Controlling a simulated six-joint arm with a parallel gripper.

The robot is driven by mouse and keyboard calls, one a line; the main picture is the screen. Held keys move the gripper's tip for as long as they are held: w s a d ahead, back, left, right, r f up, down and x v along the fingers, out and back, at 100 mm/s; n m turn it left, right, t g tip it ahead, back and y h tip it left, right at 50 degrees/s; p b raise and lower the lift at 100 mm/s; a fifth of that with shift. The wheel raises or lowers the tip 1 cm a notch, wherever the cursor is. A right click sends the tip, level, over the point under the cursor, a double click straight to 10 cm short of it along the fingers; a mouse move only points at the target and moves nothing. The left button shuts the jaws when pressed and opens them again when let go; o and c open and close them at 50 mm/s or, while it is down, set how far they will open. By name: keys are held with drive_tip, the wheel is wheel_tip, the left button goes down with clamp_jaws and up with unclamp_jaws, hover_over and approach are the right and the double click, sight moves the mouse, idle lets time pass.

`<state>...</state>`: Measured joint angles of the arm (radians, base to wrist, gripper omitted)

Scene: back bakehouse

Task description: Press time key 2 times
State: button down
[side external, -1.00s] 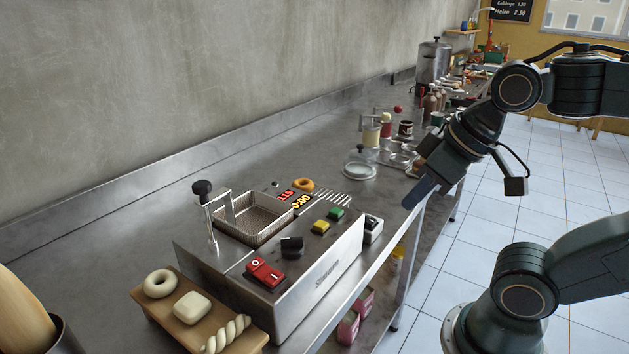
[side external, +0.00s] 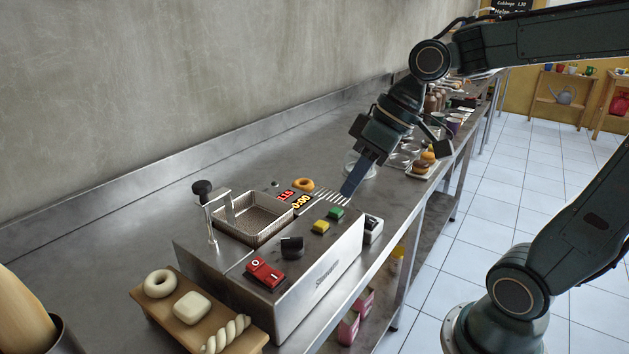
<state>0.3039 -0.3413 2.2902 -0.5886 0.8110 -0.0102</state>
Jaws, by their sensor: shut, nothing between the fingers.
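A steel fryer (side external: 325,262) stands on the counter. On its top are a yellow key (side external: 321,227) and a green key (side external: 336,213); I cannot read which one is the time key. A display with yellow digits (side external: 301,201) reads 0:00, and one with red digits (side external: 286,195) sits beside it. My gripper (side external: 347,194) is shut and empty, pointing down just above the far right end of the fryer, close to the green key and apart from it as far as I can tell.
The fryer also has a red switch (side external: 264,272), a black knob (side external: 292,246) and a wire basket (side external: 256,220) with an upright handle. A wooden board (side external: 254,341) with dough pieces lies in front. A doughnut (side external: 303,184) is behind. Jars and dishes stand farther along the counter.

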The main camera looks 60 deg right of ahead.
sight(327, 222)
drive_tip(key=w+d+n+y, duration=0.1)
drive_tip(key=w+d+y, duration=0.2)
drive_tip(key=w+y, duration=0.2)
drive_tip(key=shift+w+r+n+g, duration=0.15)
drive_tip(key=shift+w+n+g, duration=0.2)
drive_tip(key=shift+w, duration=0.6)
drive_tip(key=shift+d, duration=0.1)
drive_tip(key=shift+f, duration=0.2)
drive_tip(key=shift+f, duration=4.2)
drive_tip(key=shift+f, duration=0.9)
drive_tip(key=shift+r, duration=0.9)
